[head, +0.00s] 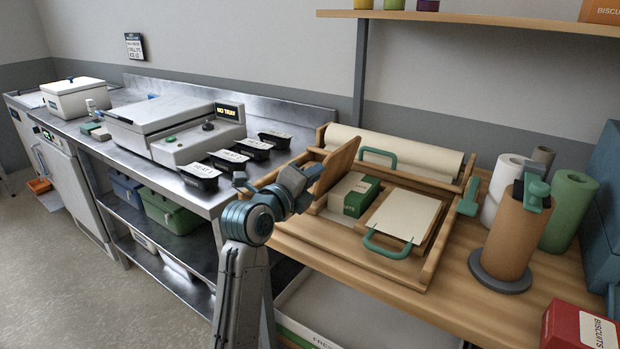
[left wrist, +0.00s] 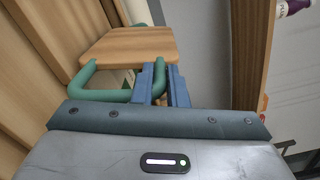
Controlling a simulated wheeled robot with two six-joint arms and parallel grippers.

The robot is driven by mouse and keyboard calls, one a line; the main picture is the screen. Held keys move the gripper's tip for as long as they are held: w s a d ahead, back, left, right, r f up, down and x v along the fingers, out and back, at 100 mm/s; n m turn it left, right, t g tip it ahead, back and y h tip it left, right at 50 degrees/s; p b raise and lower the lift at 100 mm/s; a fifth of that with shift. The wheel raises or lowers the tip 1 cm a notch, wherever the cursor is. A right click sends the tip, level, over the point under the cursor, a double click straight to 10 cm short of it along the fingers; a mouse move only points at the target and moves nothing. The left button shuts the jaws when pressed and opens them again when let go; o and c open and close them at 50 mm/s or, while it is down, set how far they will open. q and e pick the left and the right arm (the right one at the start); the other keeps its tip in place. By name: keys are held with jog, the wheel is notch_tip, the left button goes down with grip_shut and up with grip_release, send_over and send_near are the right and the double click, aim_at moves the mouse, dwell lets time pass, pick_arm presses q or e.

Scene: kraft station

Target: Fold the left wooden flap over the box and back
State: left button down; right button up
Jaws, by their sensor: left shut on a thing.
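The left wooden flap (head: 335,168) stands raised and tilted beside the green and white box (head: 358,192) in the wooden station. My left gripper (head: 308,176) is at the flap's outer left side. In the left wrist view the flap's board (left wrist: 130,45) and its green handle (left wrist: 88,82) show. The blue fingers of my left gripper (left wrist: 160,84) are shut on that handle. In the head view the gripper and arm hide the handle. The box lies in the station's recess, partly hidden by the flap. My right gripper is not in view.
A cream panel (head: 402,216) with a green handle lies right of the box. A paper roll (head: 395,150) lies behind. A brown roll on a stand (head: 505,235) is at right. Several black labelled tubs (head: 200,176) stand on the steel counter at left.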

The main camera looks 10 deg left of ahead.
pick_arm(q)
jog(key=shift+d+f, duration=0.1)
jog(key=shift+d, duration=0.1)
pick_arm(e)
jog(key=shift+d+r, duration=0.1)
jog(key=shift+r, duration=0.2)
pick_arm(q)
jog(key=c, duration=1.5)
grip_release()
jog(key=shift+o, duration=0.2)
jog(key=shift+s, duration=0.1)
